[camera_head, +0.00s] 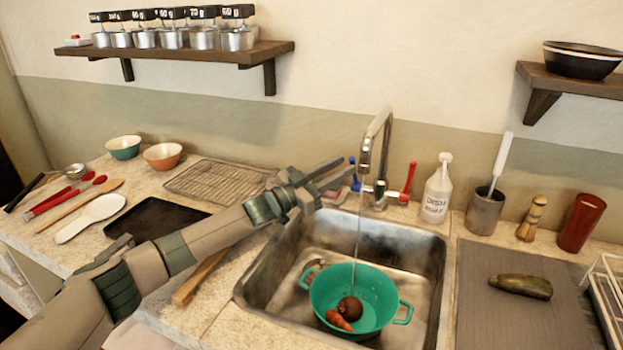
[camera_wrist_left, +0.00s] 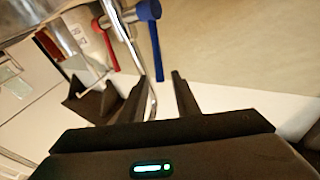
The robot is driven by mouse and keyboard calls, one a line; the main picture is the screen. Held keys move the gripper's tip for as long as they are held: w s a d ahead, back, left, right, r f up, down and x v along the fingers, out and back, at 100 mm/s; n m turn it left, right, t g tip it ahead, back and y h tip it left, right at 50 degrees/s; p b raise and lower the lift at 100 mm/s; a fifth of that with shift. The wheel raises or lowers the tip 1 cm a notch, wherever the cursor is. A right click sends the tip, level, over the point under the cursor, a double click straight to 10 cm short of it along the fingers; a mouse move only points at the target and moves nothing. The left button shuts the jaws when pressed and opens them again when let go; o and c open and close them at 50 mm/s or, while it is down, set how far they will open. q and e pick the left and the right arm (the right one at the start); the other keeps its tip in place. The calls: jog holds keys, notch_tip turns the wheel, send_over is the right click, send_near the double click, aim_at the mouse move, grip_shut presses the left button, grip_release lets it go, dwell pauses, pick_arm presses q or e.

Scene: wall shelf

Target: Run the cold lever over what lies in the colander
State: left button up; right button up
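The faucet (camera_head: 375,145) stands behind the sink. A thin water stream (camera_head: 358,230) falls from its spout into the green colander (camera_head: 375,287). A carrot (camera_head: 338,320) and a round brown vegetable (camera_head: 350,308) lie in the colander. The blue lever (camera_head: 354,183) is on the faucet's left side, the red lever (camera_head: 410,176) on its right. My left gripper (camera_head: 335,179) is open and empty, its fingertips just left of the blue lever. The left wrist view shows the blue lever (camera_wrist_left: 156,50) beyond the spread fingers; contact cannot be told. My right gripper is not seen.
The steel sink (camera_head: 415,262) holds the colander. A soap bottle (camera_head: 437,190) and a grey cup with a brush (camera_head: 485,210) stand right of the faucet. A wire rack (camera_head: 215,182) and a dark tray (camera_head: 152,222) lie left. A dark green vegetable (camera_head: 520,287) lies on the mat.

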pick_arm(q)
jog(key=r+v, duration=0.1)
jog(key=v, duration=0.7)
jog(key=shift+s+a+r+b, duration=0.3)
jog(key=shift+r+b, duration=0.05)
jog(key=shift+b, duration=0.05)
